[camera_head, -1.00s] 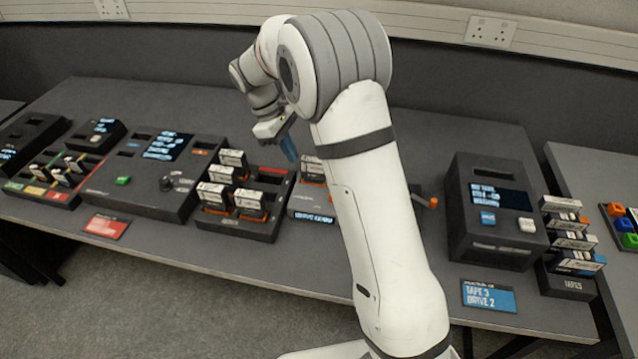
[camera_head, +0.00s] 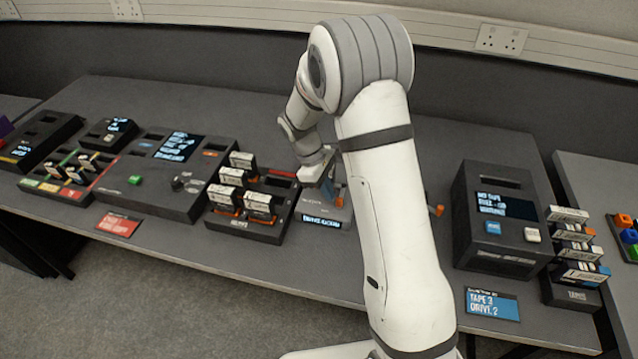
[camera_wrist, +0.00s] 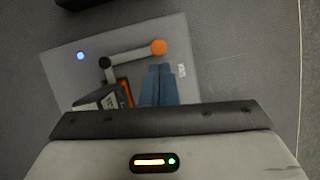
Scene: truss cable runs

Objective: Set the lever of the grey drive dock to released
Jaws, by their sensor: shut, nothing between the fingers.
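The grey drive dock (camera_head: 318,212) stands mid-table in the head view, partly hidden by my arm. In the wrist view its grey top (camera_wrist: 65,75) carries a lever (camera_wrist: 130,55). The lever runs from a black pivot to an orange knob (camera_wrist: 159,47), right of the pivot and slightly higher in the picture. A labelled cartridge (camera_wrist: 103,103) sits at the dock below the pivot, partly hidden by my wrist. My gripper (camera_wrist: 160,70), with blue fingers, is shut and empty over the dock. Its tips appear just below the knob in the wrist view; contact is unclear.
A dark rack of cartridges (camera_head: 240,228) stands close left of the dock. Left of it is a dark console (camera_head: 150,200). Another orange knob (camera_head: 437,210) shows right of my arm. A dark box with a screen (camera_head: 490,245) and a cartridge stack (camera_head: 572,295) stand further right.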

